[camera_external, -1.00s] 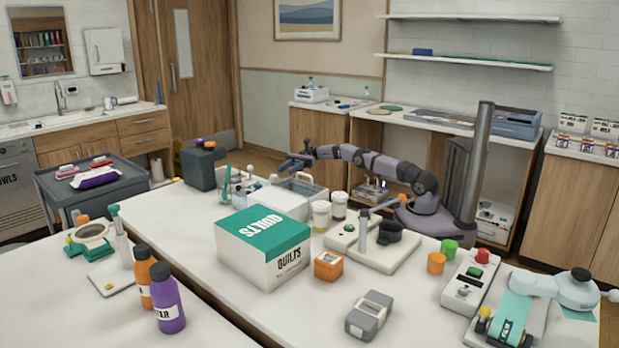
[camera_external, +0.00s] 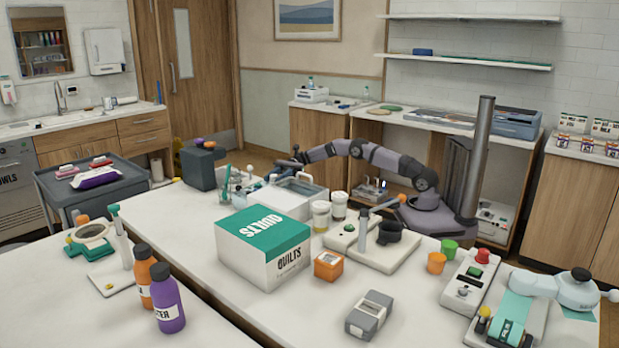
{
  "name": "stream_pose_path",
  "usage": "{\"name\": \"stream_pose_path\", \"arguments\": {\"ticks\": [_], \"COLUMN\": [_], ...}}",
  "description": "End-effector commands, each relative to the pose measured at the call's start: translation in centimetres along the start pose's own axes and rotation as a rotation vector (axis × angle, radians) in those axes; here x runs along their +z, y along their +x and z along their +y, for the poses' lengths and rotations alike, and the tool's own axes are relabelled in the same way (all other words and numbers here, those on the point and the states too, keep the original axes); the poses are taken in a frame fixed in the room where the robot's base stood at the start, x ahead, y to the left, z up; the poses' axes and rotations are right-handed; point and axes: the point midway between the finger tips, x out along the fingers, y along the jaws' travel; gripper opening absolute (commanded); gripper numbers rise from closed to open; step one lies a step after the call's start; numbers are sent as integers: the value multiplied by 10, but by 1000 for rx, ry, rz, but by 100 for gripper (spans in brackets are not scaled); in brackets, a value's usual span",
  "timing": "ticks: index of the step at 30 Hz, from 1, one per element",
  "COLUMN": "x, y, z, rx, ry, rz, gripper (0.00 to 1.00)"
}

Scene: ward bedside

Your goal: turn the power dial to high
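I cannot make out a dial clearly marked for power. A white control box (camera_external: 468,285) on the right of the counter has a red knob (camera_external: 482,257) on top and a small round control (camera_external: 463,292) on its face. Its markings are too small to read. My gripper (camera_external: 291,161) is at the end of the outstretched arm, above the back of the counter, well to the left of this box. It is near a white case with a clear lid (camera_external: 299,186) and appears apart from it. Its fingers are too small to show their opening.
A dark grey unit (camera_external: 201,169) with purple and orange tops stands left of my gripper. A quilts box (camera_external: 262,250), lidded cups (camera_external: 321,215), an orange box (camera_external: 327,266) and a white stand base (camera_external: 385,256) crowd the counter.

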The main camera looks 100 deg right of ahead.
Motion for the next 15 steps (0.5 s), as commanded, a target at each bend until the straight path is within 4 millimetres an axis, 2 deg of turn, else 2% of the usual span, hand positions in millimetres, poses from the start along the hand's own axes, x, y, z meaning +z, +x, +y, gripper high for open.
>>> {"name": "stream_pose_path", "arguments": {"ticks": [6, 14, 15], "x": [0, 0, 0], "y": [11, 11, 11], "z": [0, 0, 0], "rx": [-1, -1, -1], "ry": [0, 0, 0], "rz": [1, 1, 1], "gripper": [33, 33, 29]}}
